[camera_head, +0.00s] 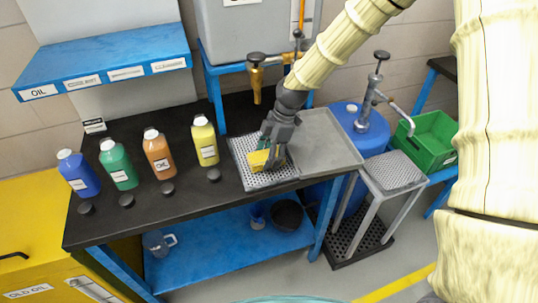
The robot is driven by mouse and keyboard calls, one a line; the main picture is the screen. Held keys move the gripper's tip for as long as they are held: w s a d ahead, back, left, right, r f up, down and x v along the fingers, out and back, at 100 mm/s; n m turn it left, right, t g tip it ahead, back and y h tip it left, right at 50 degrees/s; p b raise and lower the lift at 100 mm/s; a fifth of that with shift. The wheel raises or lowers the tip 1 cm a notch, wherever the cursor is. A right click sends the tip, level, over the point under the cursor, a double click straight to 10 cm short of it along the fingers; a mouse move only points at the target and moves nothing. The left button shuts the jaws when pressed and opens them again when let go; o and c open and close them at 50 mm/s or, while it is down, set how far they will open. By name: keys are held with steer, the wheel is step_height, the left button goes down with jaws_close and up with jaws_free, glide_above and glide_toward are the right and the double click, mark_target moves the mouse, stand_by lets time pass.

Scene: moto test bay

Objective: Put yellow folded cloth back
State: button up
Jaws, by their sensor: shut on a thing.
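The yellow folded cloth (257,160) is at my gripper (269,158), over the perforated metal tray (246,179) on the dark bench. My gripper points down and is shut on the cloth, with its fingers partly covering it. I cannot tell whether the cloth touches the tray. A small green item shows just behind the fingers and is mostly hidden.
A grey tray (329,145) lies right of the perforated one. Blue, green, orange and yellow bottles (205,142) stand to the left, with dark caps in front. A brass tap (256,80) hangs close behind my gripper. A green crate (432,143) is far right.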

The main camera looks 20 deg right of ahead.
steer(key=shift+f, duration=0.5)
steer(key=shift+f, duration=0.2)
steer(key=o, duration=1)
steer(key=shift+r, duration=0.1)
steer(key=b+v, duration=0.2)
steer(key=v, duration=1)
steer(key=shift+b, duration=0.3)
